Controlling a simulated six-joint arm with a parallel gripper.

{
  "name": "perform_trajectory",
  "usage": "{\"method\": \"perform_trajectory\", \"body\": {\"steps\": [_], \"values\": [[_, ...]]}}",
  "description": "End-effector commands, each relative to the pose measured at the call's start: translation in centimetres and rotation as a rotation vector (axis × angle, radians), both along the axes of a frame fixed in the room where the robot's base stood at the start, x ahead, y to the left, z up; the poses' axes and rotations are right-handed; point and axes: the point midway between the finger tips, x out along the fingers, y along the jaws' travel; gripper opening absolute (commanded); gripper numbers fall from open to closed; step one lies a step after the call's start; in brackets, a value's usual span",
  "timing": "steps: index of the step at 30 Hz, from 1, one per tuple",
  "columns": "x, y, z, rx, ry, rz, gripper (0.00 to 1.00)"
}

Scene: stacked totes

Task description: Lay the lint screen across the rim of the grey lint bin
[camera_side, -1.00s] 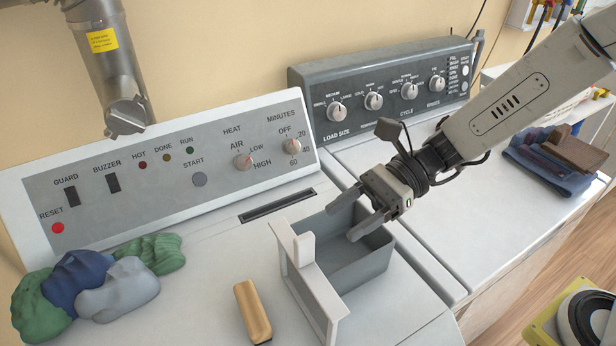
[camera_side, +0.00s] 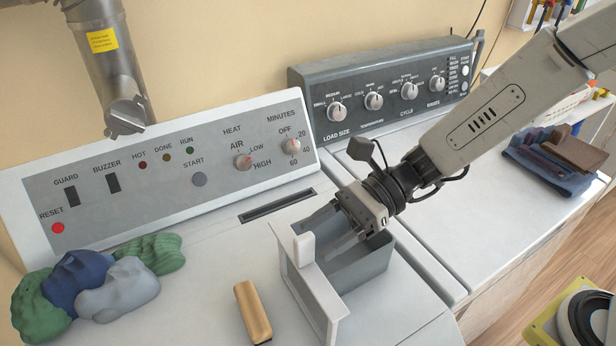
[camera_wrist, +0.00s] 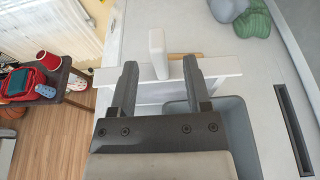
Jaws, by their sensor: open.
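The lint screen (camera_side: 313,283) is a white frame with a raised tab, on edge along the left side of the grey lint bin (camera_side: 362,272); whether they touch is unclear. In the wrist view, the screen (camera_wrist: 222,68) lies across the fingertips, and its tab (camera_wrist: 157,52) shows between and just beyond them. My gripper (camera_side: 320,236) is open and empty over the bin, its fingertips close to the tab. The gripper (camera_wrist: 160,68) hides part of the bin (camera_wrist: 238,135) and of the screen.
A tan block (camera_side: 253,312) lies left of the screen on the white dryer top. Crumpled cloths (camera_side: 95,285) are at far left. A dark slot (camera_side: 277,205) and the dryer's control panel (camera_side: 130,180) are behind. Dryer top between cloths and block is clear.

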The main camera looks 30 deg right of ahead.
Motion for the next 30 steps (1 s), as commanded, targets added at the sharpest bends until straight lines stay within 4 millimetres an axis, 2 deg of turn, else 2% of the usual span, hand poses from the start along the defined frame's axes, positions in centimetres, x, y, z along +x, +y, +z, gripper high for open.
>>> {"method": "perform_trajectory", "body": {"steps": [9,26,28,30], "values": [[-0.1,3.0,-1.0,0.0,0.002,0.002,0.62],[0.0,3.3,-1.0,-0.001,0.001,0.0,0.62],[0.0,3.3,-1.0,-0.001,0.001,0.0,0.46],[0.0,3.3,-1.0,-0.001,0.001,0.0,0.24]]}}
